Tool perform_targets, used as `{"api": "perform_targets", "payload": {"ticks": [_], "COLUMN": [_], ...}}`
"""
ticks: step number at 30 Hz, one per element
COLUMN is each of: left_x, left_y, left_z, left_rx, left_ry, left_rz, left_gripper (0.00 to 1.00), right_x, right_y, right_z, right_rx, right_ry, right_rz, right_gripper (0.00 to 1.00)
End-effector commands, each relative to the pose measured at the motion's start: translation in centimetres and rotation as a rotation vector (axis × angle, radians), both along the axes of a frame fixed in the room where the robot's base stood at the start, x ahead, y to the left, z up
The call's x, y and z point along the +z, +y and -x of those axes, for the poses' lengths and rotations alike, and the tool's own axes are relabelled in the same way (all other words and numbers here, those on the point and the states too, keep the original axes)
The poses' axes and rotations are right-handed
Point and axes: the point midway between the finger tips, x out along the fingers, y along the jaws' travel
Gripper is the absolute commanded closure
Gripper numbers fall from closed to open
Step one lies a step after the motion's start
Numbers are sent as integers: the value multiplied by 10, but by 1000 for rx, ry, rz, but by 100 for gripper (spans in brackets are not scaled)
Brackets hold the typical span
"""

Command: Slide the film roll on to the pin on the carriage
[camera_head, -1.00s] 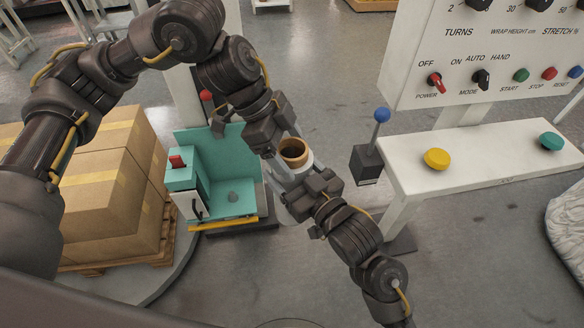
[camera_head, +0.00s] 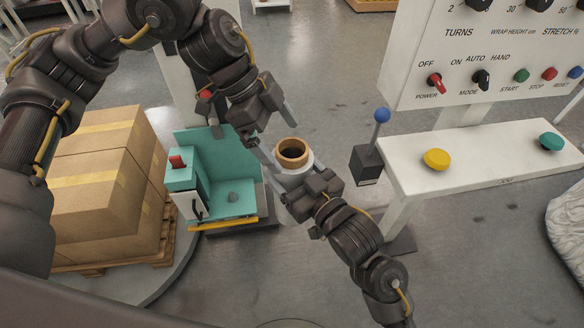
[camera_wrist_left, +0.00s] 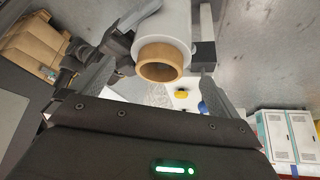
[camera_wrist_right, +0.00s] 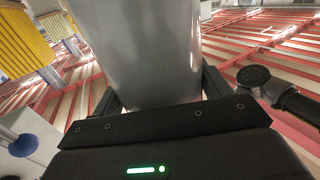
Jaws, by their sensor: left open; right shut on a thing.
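The film roll (camera_head: 293,154), white film on a brown core, stands upright in mid-air in the head view. My right gripper (camera_head: 297,180) is shut around its lower part. The grey film surface (camera_wrist_right: 146,50) fills the middle of the right wrist view. My left gripper (camera_head: 277,142) is open, just up and left of the roll. In the left wrist view the brown core (camera_wrist_left: 162,64) lies between its spread fingers, clear of both. The turquoise carriage (camera_head: 222,150) stands left of the roll. A small grey round part (camera_head: 233,197) shows on its floor; I cannot tell whether it is the pin.
Cardboard boxes (camera_head: 105,190) sit on a pallet (camera_head: 125,262) at left. A blue-knobbed lever (camera_head: 381,116) and a white bench (camera_head: 480,165) with yellow and teal buttons stand at right, below a control panel (camera_head: 490,55). Open floor lies between carriage and bench.

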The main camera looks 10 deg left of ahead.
Motion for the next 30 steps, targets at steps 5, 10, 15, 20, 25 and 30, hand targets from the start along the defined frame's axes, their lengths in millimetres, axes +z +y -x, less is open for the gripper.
{"api": "perform_targets", "payload": {"ticks": [5, 10, 15, 20, 25, 30], "left_x": [33, 55, 67, 69, 63, 43], "left_y": [19, 32, 38, 39, 25, -21], "left_z": [-2, -4, -4, -4, -11, -43], "left_rx": [3, 2, 0, 0, -18, -44], "left_ry": [-4, -2, -1, 1, 13, 38], "left_rz": [0, -1, 0, 1, 62, 296], "left_gripper": [0, 0, 0, 0, 0, 0], "right_x": [2, 2, 2, 2, 2, 2], "right_y": [0, 0, 0, 0, 0, 0], "right_z": [0, 0, 0, 0, 0, 0], "right_rx": [0, 0, 0, 0, 0, 0], "right_ry": [-4, -4, -4, -4, -4, -4], "right_rz": [-4, -4, -4, -4, -4, -4], "right_gripper": [67, 67, 67, 67, 67, 67]}}
